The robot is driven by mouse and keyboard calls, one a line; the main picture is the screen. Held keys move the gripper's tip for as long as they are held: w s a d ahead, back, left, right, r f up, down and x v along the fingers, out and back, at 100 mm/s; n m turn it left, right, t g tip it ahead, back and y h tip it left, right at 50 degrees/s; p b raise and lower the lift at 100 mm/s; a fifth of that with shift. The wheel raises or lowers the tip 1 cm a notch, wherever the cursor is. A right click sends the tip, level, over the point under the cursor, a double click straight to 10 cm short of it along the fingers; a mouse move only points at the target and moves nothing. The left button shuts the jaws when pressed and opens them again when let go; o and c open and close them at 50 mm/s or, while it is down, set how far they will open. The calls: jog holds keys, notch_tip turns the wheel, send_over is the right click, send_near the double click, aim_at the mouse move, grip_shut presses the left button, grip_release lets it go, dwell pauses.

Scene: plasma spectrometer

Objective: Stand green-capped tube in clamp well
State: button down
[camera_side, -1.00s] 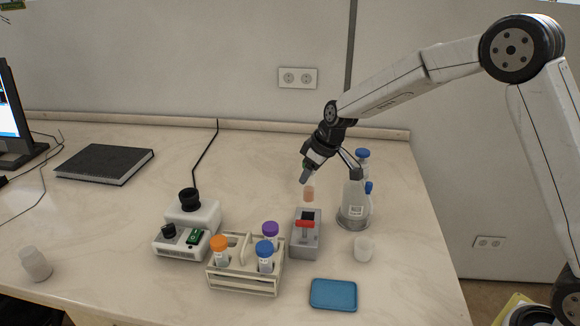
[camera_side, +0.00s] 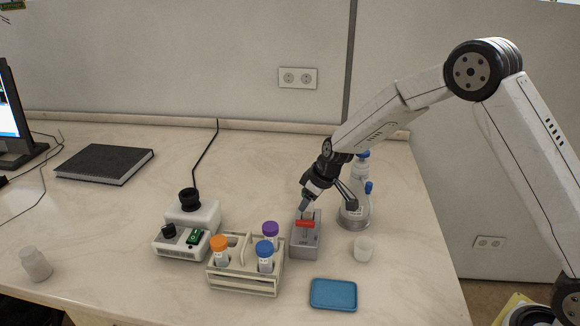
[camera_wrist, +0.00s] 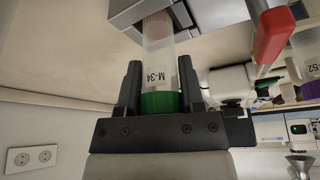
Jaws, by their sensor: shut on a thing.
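My gripper (camera_side: 305,206) is shut on the green-capped tube (camera_wrist: 160,55). In the wrist view the fingers (camera_wrist: 161,92) close around the green cap. The tube is clear, labelled M-34, with pinkish contents at its far end. That end meets the grey clamp block (camera_wrist: 205,12); I cannot tell how deep it sits in the well. In the side view my gripper is right over the clamp block (camera_side: 306,245), and the tube is mostly hidden. The clamp's red lever (camera_side: 305,223) is at the block's front; its red handle also shows in the wrist view (camera_wrist: 272,36).
A rack (camera_side: 243,284) with orange-, purple- and blue-capped tubes stands left of the clamp. A white device (camera_side: 195,217) is behind it. A small white cup (camera_side: 363,249) and blue tray (camera_side: 334,294) lie front right.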

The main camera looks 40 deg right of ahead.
jog(key=shift+f, duration=0.2)
jog(key=shift+c, duration=1.1)
grip_release()
jog(key=v, duration=1.2)
